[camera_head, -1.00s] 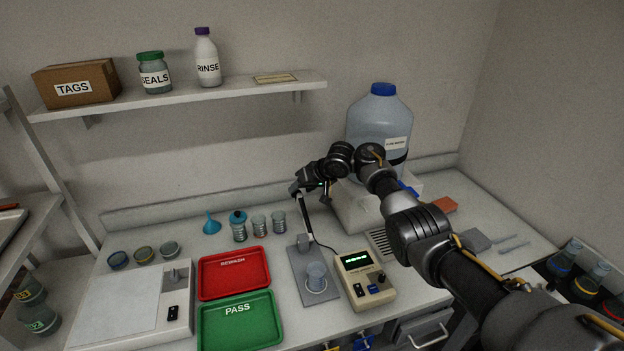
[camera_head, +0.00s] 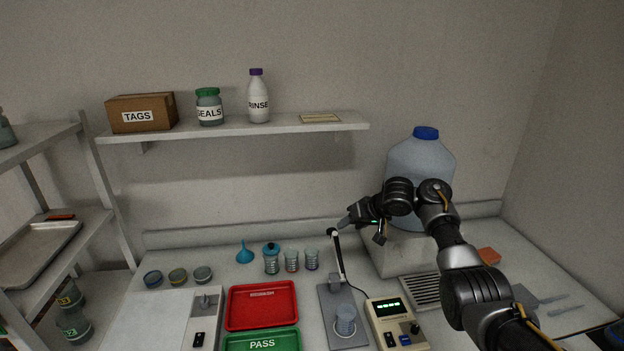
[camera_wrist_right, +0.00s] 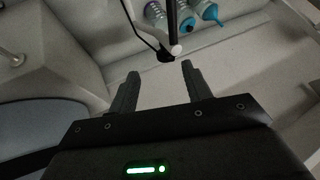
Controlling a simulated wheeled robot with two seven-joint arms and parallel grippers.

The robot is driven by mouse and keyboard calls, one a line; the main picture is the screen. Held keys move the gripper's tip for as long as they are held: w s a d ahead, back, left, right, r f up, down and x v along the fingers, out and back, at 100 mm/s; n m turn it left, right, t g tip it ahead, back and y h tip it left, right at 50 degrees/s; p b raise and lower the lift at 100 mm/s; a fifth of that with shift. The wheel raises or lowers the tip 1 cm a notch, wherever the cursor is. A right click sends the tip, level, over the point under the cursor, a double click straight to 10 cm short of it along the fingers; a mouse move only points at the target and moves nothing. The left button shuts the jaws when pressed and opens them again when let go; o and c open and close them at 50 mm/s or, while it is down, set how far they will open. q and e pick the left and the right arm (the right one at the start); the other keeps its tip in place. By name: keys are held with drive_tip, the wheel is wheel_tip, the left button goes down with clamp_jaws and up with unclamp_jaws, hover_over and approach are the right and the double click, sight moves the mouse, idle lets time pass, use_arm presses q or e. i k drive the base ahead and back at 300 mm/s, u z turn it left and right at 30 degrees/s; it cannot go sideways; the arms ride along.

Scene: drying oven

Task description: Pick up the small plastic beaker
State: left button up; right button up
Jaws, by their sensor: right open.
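Two other small clear cups, a left one (camera_head: 292,261) and a right one (camera_head: 312,260), stand farther back beside a blue-topped jar (camera_head: 271,259); I cannot tell which the task means. My right gripper (camera_head: 346,221) is above and behind the stand, near its top, away from all the cups. In the right wrist view its fingers (camera_wrist_right: 160,71) are apart with nothing between them. My left gripper is not in view.
A meter (camera_head: 397,322) with a green display is right of the stand. Red (camera_head: 262,306) and green (camera_head: 240,340) trays lie left of it. A large blue-capped bottle (camera_head: 420,165) stands behind my right arm. A shelf (camera_head: 230,128) hangs above the bench.

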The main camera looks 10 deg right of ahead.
sight(346, 313)
drive_tip(key=k, duration=0.95)
drive_tip(key=u, duration=0.05)
